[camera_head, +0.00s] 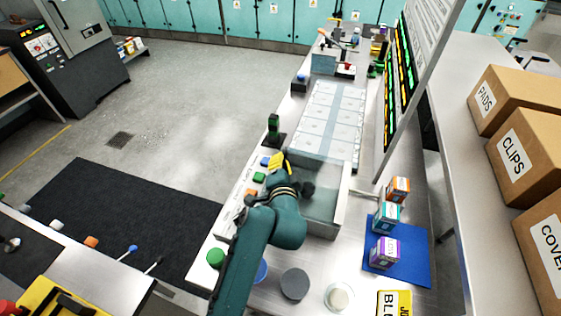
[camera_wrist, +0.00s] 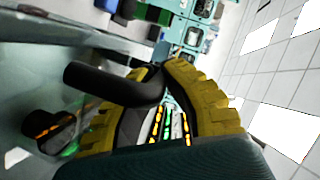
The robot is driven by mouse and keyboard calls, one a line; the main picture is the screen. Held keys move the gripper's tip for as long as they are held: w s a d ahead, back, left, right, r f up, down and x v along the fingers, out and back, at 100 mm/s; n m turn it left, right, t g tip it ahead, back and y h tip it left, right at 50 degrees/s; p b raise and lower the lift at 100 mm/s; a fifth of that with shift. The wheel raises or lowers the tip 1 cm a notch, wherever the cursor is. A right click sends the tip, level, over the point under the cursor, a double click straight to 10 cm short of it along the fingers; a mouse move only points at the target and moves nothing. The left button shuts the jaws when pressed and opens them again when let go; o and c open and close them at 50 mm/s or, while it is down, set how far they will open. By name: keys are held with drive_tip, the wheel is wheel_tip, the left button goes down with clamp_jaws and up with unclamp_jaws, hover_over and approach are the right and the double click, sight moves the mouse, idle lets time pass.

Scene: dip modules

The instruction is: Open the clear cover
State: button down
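The clear cover (camera_head: 322,172) is a see-through panel over a pale metal-walled box on the bench, just right of my gripper in the head view. My gripper (camera_head: 279,162) has yellow fingers and is at the left edge of the cover. In the wrist view, the yellow fingers (camera_wrist: 160,66) curve toward each other with their tips close together. A dark bent bar (camera_wrist: 105,84), which looks like a handle, crosses in front of the left finger and ends near the tips. I cannot tell whether the fingers grip it. My arm hides part of the box.
Coloured buttons (camera_head: 215,257) line the bench's left edge. A small dark-green post (camera_head: 273,126) stands just beyond my gripper. Small boxes sit on a blue mat (camera_head: 410,272) at right. A pale gridded tray (camera_head: 335,112) lies farther back.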

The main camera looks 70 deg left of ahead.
drive_tip(key=shift+w+r, duration=0.1)
drive_tip(key=shift+r, duration=0.65)
drive_tip(key=w+d+r+m+t+y+p, duration=0.1)
drive_tip(key=w+d+r+m+y+p, duration=0.1)
drive_tip(key=w+d+r+m, duration=0.4)
drive_tip(key=w+d+r+m+t+y+p, duration=0.1)
drive_tip(key=w+d+r+m+y+p, duration=0.2)
drive_tip(key=r, duration=0.4)
drive_tip(key=w+d+m+t+b, duration=0.2)
drive_tip(key=w+d+m, duration=0.4)
drive_tip(key=w+m, duration=0.2)
drive_tip(key=shift+w+d+r+m+t+b, duration=0.2)
drive_tip(key=shift+d+r+m+t+b, duration=0.1)
drive_tip(key=shift+d+r+m+t, duration=0.1)
drive_tip(key=c, duration=1.4)
unclamp_jaws()
drive_tip(key=shift+f, duration=0.1)
drive_tip(key=shift+o, duration=0.2)
